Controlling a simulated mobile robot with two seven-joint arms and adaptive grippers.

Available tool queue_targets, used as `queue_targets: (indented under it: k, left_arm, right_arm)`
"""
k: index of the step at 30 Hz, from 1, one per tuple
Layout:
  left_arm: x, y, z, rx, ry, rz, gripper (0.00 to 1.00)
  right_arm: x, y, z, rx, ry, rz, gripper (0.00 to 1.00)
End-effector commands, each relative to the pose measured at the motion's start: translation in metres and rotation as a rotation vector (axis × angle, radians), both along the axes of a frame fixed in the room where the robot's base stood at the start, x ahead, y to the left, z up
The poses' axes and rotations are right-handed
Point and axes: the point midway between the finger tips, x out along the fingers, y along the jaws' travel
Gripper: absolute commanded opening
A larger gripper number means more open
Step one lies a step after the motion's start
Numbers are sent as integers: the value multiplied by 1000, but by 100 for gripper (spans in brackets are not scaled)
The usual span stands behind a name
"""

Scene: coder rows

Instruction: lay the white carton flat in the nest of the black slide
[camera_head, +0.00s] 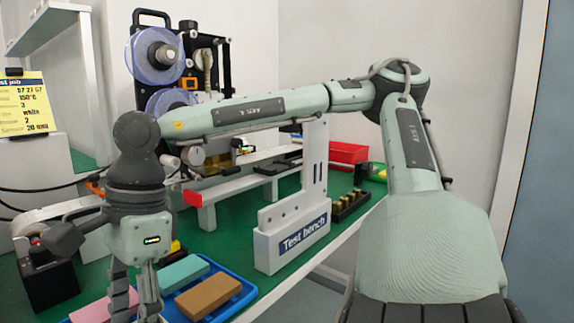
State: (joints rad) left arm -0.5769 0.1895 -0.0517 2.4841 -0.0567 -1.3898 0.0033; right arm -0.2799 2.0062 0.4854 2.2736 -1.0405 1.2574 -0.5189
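My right gripper (136,295) hangs at the lower left, pointing down, beside the left end of a blue tray. Its two fingers run out of the bottom of the picture, so I cannot tell whether it is open, shut or holding something. I cannot make out a white carton; the gripper and wrist hide part of the bench there. A dark piece, perhaps the black slide (278,168), sits on a white rail behind the forearm, and its nest cannot be made out. My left gripper is not in view.
The blue tray (243,297) bears pink (104,309), teal (184,272) and brown (208,296) blocks. A white "Test bench" stand (292,238) rises right of it. A red bin (347,153) and a black rack (350,204) stand farther right.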

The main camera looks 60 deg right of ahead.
Motion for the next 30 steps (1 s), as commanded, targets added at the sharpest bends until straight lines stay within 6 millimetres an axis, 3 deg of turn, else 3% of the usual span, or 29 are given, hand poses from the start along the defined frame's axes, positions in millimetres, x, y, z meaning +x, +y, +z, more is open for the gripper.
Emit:
queue_targets:
  k: [6, 14, 30]
  left_arm:
    - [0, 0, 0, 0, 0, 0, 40]
    - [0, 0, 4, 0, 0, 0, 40]
    - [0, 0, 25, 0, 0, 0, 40]
  right_arm:
    - [0, 0, 0, 0, 0, 0, 28]
    - [0, 0, 6, 0, 0, 0, 28]
    - [0, 0, 38, 1, -1, 0, 28]
